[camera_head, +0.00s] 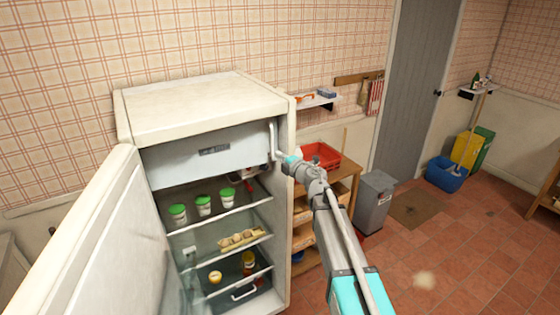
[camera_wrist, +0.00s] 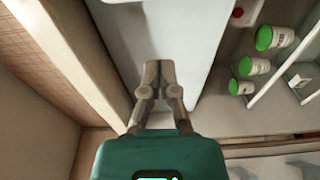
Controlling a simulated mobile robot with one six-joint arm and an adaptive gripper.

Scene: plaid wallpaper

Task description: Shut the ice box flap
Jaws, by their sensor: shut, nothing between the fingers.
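The ice box flap (camera_head: 185,165) is the pale panel with a dark label across the top of the open fridge (camera_head: 180,105). It looks upright and near the box front; I cannot tell whether it is fully shut. My gripper (camera_head: 280,156) is at the flap's right end, beside a thin white upright piece. In the wrist view my gripper (camera_wrist: 159,66) has its fingers together and empty, in front of a pale panel (camera_wrist: 190,35) that looks like the flap. Contact between the fingertips and the panel is unclear.
The fridge door (camera_head: 105,245) stands open at the left. Below the flap, green-lidded tubs (camera_head: 203,205) and an egg carton (camera_head: 240,240) sit on shelves. A wooden shelf unit with a red crate (camera_head: 322,155) and a grey bin (camera_head: 374,203) stand right. Floor further right is mostly clear.

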